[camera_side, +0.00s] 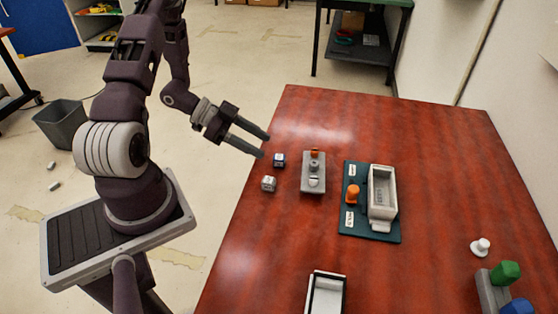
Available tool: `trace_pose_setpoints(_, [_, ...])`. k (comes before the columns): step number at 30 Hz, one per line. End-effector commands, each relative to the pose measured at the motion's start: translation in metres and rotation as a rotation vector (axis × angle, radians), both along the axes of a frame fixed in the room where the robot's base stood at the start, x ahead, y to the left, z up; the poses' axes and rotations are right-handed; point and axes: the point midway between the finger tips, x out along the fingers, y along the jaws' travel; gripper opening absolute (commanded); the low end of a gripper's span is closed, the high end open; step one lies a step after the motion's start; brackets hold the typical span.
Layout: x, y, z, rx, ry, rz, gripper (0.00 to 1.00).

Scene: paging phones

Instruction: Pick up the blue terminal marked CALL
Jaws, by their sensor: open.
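No lettering is readable at this size, so I cannot tell which thing is marked CALL. A blue block (516,307) shows at the bottom right corner, partly cut off by the frame edge, beside a grey holder (491,291) and a green block (505,272).
On the red-brown table (430,130) are a whitish cube (268,184), a grey block with an orange top (313,180), a teal board (372,236) with an orange knob (352,194) and white tray (389,192), an open box (326,294) and a white peg (480,246).

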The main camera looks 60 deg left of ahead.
Motion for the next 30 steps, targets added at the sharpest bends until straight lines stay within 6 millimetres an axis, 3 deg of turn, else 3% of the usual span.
trace_pose_setpoints(4, [0.001,-0.013,-0.007,-0.041,-0.007,-0.019,0.50])
trace_pose_setpoints(12, [0.032,-0.043,-0.030,-0.038,-0.008,-0.018,0.50])
trace_pose_setpoints(21, [0.038,-0.048,-0.035,-0.034,-0.007,-0.015,0.50])
trace_pose_setpoints(28, [0.038,-0.048,-0.035,-0.034,-0.007,-0.015,0.05])
trace_pose_setpoints(30, [0.038,-0.048,-0.035,-0.034,-0.007,-0.015,0.00])
